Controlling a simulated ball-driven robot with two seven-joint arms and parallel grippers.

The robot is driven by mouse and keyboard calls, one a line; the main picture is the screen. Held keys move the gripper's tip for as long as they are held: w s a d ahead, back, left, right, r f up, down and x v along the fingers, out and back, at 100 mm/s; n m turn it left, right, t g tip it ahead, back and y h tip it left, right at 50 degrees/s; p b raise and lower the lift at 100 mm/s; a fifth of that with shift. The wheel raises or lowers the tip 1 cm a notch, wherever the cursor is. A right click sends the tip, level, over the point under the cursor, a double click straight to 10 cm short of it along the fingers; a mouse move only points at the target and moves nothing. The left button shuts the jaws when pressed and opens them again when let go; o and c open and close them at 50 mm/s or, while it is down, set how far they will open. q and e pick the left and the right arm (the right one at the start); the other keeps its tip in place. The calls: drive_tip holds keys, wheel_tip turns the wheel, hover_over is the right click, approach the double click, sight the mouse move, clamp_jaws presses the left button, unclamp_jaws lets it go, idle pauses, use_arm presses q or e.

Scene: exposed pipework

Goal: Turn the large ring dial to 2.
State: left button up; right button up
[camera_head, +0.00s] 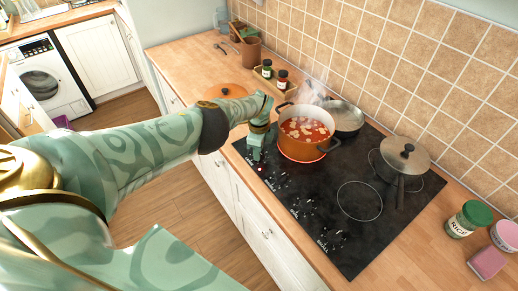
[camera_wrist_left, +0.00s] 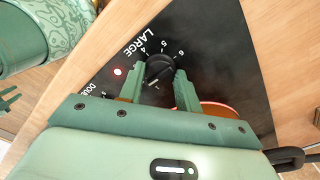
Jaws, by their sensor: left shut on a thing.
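The large ring dial (camera_wrist_left: 160,66) is a round black knob on the black hob (camera_head: 335,232). In the left wrist view the word LARGE and the numbers 4, 5 and 6 show around its far side, and a 1 shows near the fingers. I cannot tell for sure which number its pointer marks. My left gripper (camera_wrist_left: 159,87) is shut on the dial, one finger on each side. In the head view the left gripper (camera_head: 257,152) reaches down at the hob's left edge and hides the dial. My right gripper is not in view.
A steaming pot of red soup (camera_head: 305,132) stands on a glowing ring close to the gripper. A pan (camera_head: 345,117) and a lidded pot (camera_head: 402,160) stand on the hob. A rice jar (camera_head: 468,220) is at the right. A red light (camera_wrist_left: 117,72) glows near the dial.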

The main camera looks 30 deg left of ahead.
use_arm(q)
drive_tip(key=shift+w+a+r, duration=0.1)
drive_tip(key=shift+r, duration=0.05)
drive_tip(key=o, duration=1)
drive_tip(key=shift+c, duration=0.2)
wheel_tip(320, 180, up, 16)
drive_tip(key=p, duration=1.5)
